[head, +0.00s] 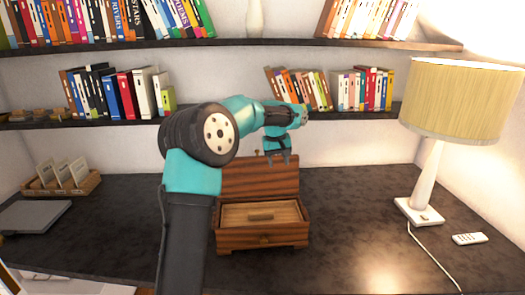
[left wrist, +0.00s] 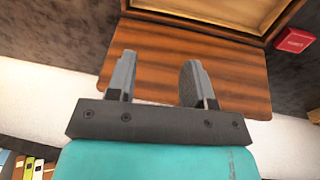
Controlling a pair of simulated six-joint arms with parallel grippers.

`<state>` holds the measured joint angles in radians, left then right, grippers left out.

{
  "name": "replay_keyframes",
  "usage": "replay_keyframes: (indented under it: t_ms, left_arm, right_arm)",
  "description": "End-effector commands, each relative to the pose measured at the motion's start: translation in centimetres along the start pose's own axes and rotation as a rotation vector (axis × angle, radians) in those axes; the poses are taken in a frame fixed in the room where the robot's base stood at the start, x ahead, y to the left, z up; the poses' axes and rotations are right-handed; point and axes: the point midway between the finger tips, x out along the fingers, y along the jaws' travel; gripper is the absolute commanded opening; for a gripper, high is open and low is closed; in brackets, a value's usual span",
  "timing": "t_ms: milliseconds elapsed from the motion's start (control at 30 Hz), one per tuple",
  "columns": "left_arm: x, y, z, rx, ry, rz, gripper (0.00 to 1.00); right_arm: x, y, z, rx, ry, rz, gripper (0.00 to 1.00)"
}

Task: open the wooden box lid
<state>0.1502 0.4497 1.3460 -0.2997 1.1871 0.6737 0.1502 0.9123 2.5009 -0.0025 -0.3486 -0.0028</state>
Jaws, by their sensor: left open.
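The wooden box (head: 262,236) stands on the dark desk with its striped lid (head: 245,178) raised upright at the back. Its inside shows a lighter wooden surface with a small raised bar (head: 260,216). My left gripper (head: 278,160) is at the top edge of the raised lid, fingers pointing down. In the left wrist view the gripper (left wrist: 158,80) has its two fingers spread apart over the lid (left wrist: 225,70), with nothing between them. I cannot tell whether the fingers touch the lid. The right gripper does not show.
A lamp (head: 432,170) and a remote (head: 469,239) are to the right of the box. A card tray (head: 62,187) and a grey laptop-like slab (head: 35,216) lie at the left. Bookshelves (head: 345,115) run behind. A red item (left wrist: 295,40) lies near the box.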

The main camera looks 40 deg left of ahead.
Motion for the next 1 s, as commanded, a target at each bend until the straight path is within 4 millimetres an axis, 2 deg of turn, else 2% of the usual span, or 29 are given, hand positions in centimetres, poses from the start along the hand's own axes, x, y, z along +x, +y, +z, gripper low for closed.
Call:
replay_keyframes:
  t_ms: [33, 100, 200, 300, 400, 733, 867, 1000]
  left_arm:
    - [-4.1, -1.3, -2.0, -0.002, 0.09, -0.022, 0.47]
    - [-8.7, -3.1, -3.8, -0.007, 0.188, -0.06, 0.47]
    - [-13.4, -5.0, -5.3, -0.02, 0.284, -0.103, 0.47]
    - [-15.8, -6.1, -5.8, -0.03, 0.33, -0.126, 0.47]
    - [-16.3, -6.3, -5.9, -0.031, 0.341, -0.133, 0.47]
    - [-15.9, -6.3, -6.0, -0.031, 0.337, -0.132, 0.47]
    - [-15.0, -6.4, -6.3, -0.03, 0.336, -0.132, 0.47]
    - [-13.3, -6.7, -6.8, -0.03, 0.335, -0.132, 0.47]
  right_arm:
    - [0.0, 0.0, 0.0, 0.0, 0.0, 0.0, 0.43]
    - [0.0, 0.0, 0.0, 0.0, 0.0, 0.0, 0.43]
    - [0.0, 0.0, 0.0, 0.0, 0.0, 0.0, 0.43]
    - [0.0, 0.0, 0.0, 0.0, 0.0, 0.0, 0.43]
    - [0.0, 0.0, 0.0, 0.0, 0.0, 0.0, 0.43]
    - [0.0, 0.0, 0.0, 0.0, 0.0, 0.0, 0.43]
    - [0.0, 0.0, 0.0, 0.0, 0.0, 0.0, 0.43]
    - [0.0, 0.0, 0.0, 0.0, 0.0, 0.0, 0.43]
